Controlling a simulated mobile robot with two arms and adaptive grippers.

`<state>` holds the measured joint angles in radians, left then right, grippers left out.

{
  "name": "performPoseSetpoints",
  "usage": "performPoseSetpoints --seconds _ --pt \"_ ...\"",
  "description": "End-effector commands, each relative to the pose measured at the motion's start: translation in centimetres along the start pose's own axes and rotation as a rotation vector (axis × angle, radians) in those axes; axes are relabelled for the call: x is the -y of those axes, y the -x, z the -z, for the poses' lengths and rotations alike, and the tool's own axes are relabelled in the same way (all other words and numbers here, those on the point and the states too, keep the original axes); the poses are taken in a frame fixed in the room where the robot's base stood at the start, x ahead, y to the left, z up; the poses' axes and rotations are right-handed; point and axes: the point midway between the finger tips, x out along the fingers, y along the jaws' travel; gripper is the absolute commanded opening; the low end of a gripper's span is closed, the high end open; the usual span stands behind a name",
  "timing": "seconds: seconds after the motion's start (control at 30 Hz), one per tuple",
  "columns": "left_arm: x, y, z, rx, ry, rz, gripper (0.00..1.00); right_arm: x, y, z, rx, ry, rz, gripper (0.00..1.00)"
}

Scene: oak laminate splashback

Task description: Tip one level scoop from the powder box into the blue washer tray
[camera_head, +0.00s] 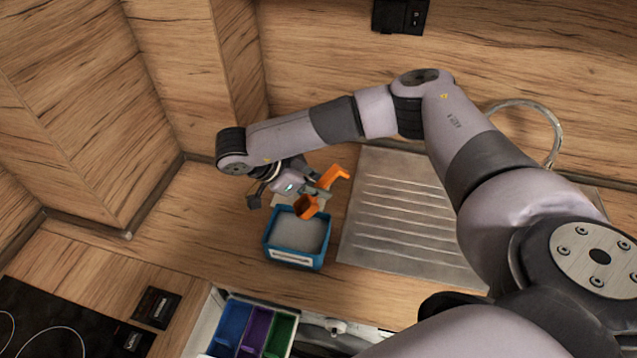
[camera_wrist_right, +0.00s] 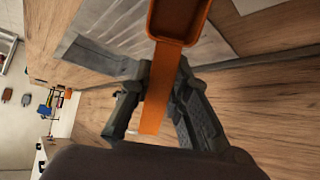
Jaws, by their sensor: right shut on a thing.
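My right gripper (camera_head: 320,188) is shut on the handle of an orange scoop (camera_head: 307,207). The scoop's bowl hangs just over the back rim of the powder box (camera_head: 296,258), a blue open box with pale grey powder inside. In the right wrist view the handle (camera_wrist_right: 156,100) runs between the fingers (camera_wrist_right: 155,88). Part of the bowl (camera_wrist_right: 180,18) shows at the top edge, its inside orange-brown with no powder visible. The blue washer tray (camera_head: 232,326) is the left compartment of the open drawer at the bottom. My left gripper is out of view.
Purple (camera_head: 256,331) and green (camera_head: 280,335) compartments sit right of the blue one. A ribbed steel drainer (camera_head: 400,222) lies right of the box, with a curved tap (camera_head: 545,125) behind. A dark hob (camera_head: 55,325) is at lower left. The wooden worktop (camera_head: 195,225) left of the box is clear.

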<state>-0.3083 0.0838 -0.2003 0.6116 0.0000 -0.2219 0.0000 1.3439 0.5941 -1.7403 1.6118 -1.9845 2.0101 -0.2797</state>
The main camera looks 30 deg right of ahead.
Motion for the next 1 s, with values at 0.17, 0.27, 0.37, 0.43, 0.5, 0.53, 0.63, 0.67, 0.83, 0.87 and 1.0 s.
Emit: performPoseSetpoints --seconds 0.17,0.27,0.37,0.43,0.5,0.53,0.63,0.67,0.83,0.87,1.0 --pt "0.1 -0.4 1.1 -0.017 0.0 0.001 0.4 0.0 -0.7 -0.6 0.001 0.001 -0.001 0.0" --pt "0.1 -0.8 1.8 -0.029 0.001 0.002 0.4 0.0 -1.1 -1.0 0.001 0.0 0.0 0.0" --pt "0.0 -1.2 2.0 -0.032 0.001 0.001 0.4 0.0 -1.4 -1.3 0.001 0.001 0.0 0.0" --pt "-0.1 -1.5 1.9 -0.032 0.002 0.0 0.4 0.0 -1.6 -1.6 0.001 0.001 0.0 0.0" --pt "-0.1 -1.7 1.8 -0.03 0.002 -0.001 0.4 0.0 -1.9 -1.8 0.001 0.001 0.0 0.0" --pt "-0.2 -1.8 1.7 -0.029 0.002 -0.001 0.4 0.0 -2.0 -1.9 0.001 0.001 0.0 0.0" --pt "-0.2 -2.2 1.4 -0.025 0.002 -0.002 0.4 -0.1 -2.3 -2.2 0.001 0.001 -0.001 0.0" --pt "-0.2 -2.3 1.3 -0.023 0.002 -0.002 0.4 -0.1 -2.4 -2.3 0.001 0.001 -0.001 0.0" --pt "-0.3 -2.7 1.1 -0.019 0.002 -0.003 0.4 -0.1 -2.9 -2.7 0.001 0.001 -0.001 0.0" --pt "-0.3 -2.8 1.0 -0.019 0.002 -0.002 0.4 -0.1 -3.0 -2.8 0.001 0.001 -0.001 0.0" --pt "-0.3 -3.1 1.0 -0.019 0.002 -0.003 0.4 -0.1 -3.5 -3.3 0.001 0.001 -0.001 0.0"
